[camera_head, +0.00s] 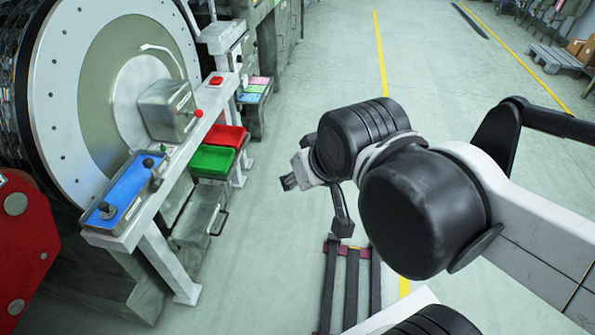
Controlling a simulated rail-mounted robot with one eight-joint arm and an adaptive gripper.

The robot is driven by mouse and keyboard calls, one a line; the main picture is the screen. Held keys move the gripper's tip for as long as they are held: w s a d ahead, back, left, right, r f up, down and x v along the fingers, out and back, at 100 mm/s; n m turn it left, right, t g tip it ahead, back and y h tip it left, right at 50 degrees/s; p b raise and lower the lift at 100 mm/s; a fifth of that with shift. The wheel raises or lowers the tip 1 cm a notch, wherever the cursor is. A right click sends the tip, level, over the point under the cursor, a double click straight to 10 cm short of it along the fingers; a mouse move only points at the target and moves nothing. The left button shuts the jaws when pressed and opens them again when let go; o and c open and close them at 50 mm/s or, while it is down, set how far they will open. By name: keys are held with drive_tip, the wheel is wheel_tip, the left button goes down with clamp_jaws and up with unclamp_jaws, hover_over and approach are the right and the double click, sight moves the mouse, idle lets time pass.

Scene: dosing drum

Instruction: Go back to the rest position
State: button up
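My gripper (341,212) hangs at the end of my arm in the middle of the picture, over the open floor and apart from the dosing drum (88,75). It is partly hidden by the black wrist joints, and whether its fingers are open or shut does not show. No object can be made out in it. The drum, a large round pale disc with a dark rim, stands at the left. In front of it is a white frame (160,215) with a blue panel (128,190) and a grey box with a red knob (168,110).
A red bin (225,136) and a green bin (212,160) sit on the frame's right side, above a grey drawer box (203,212). A red machine part (22,245) is at the lower left. Yellow lines (379,45) cross clear floor. A pallet (556,58) stands far right.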

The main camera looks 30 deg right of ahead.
wheel_tip(320, 180, up, 4)
drive_tip(key=p, duration=0.4)
drive_tip(key=shift+r, duration=0.25)
idle(1.2)
